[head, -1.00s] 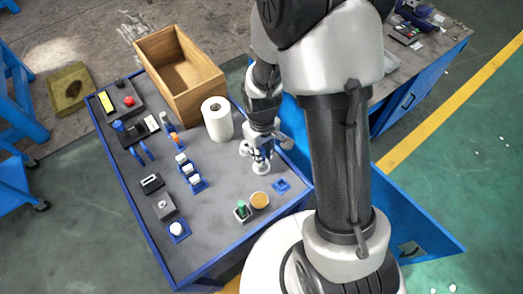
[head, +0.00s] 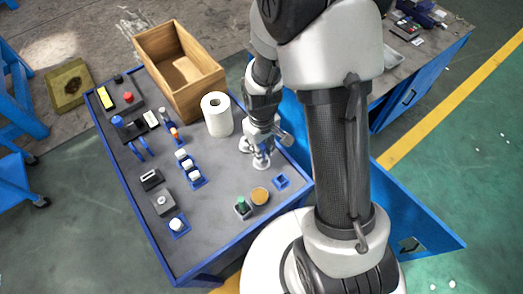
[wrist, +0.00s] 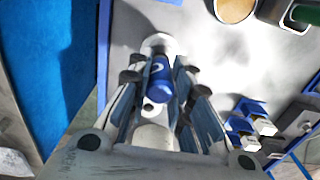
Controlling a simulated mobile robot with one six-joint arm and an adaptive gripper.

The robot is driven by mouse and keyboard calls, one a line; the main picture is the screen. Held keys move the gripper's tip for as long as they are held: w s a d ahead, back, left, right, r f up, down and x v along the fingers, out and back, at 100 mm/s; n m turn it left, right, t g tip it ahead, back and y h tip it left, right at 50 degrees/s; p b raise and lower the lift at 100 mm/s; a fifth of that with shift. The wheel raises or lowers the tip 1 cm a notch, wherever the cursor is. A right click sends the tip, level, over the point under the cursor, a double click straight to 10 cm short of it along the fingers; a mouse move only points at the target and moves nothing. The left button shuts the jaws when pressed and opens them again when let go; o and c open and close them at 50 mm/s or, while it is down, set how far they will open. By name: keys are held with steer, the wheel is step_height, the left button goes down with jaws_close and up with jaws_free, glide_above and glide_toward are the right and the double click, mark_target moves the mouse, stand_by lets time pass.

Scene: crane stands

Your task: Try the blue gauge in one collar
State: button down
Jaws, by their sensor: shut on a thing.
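The blue gauge (wrist: 160,82) is a short blue cylinder with a pale mark, held between the fingers of my gripper (wrist: 158,90). A white round piece (wrist: 160,43) shows just beyond it in the wrist view; I cannot tell whether the gauge is inside it or only above it. In the head view my gripper (head: 261,148) points down over the right part of the bench, and the white round piece (head: 261,162) shows under the fingertips. The gauge is mostly hidden by the fingers there. I cannot tell which items are the collars.
A paper roll (head: 217,115) stands left of my gripper, with an open wooden box (head: 200,85) behind it. A blue square holder (head: 281,181), a tan round lid (head: 260,195) and a green-topped item (head: 242,207) are in front. Blue-and-white parts (head: 189,170) stand mid-bench.

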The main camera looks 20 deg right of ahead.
steer(key=shift+r+p, duration=2.55)
steer(key=shift+r, duration=0.7)
